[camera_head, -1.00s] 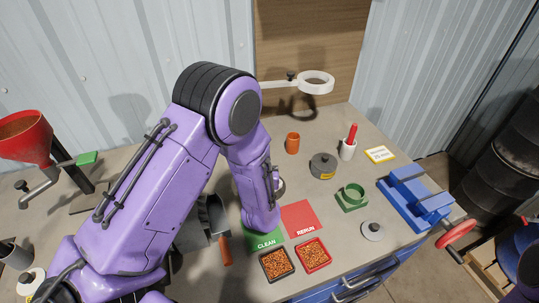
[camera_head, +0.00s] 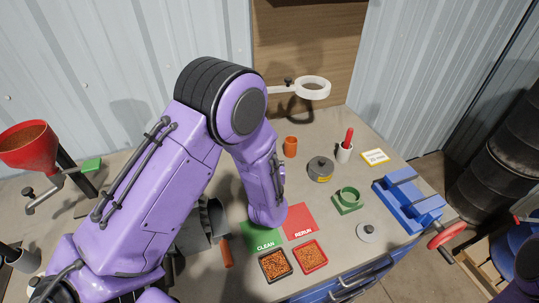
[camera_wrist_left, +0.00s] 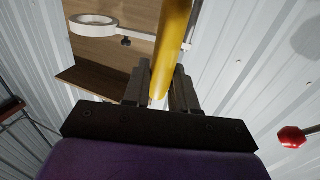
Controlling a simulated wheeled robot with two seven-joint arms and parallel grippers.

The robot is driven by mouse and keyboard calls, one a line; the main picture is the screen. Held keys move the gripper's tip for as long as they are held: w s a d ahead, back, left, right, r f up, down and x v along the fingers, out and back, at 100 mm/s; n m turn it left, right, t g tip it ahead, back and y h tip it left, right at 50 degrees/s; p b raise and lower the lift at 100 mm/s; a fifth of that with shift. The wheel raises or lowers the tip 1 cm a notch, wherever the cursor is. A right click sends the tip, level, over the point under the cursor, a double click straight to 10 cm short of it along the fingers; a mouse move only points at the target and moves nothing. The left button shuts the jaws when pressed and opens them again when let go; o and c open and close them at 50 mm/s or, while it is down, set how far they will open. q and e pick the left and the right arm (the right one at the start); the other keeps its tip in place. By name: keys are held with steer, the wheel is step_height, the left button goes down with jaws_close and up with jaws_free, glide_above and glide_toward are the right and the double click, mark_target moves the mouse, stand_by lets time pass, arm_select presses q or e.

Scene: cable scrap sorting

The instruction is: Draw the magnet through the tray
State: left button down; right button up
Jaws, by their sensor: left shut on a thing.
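My left gripper (camera_wrist_left: 160,88) is shut on a smooth yellow rod (camera_wrist_left: 172,40), which looks like a handle, in the left wrist view. Whether the magnet is on it cannot be seen. In the head view my left wrist hangs over the back of the green CLEAN mat (camera_head: 262,238) and the edge of the red RERUN mat (camera_head: 302,224), hiding the fingers and the rod. A black-rimmed tray (camera_head: 264,274) and a red-rimmed tray (camera_head: 324,262), both filled with copper-coloured granules, lie in front of the mats. My right gripper is not in view.
A grey machine with an orange handle (camera_head: 227,256) stands left of the mats. A ring lamp (camera_head: 313,88) overhangs the back.

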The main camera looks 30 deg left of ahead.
arm_select(q)
steer(key=shift+r+p, duration=0.3)
steer(key=shift+r, duration=0.5)
step_height(320, 180, up, 3)
steer(key=shift+r+p, duration=0.1)
steer(key=shift+p, duration=1.05)
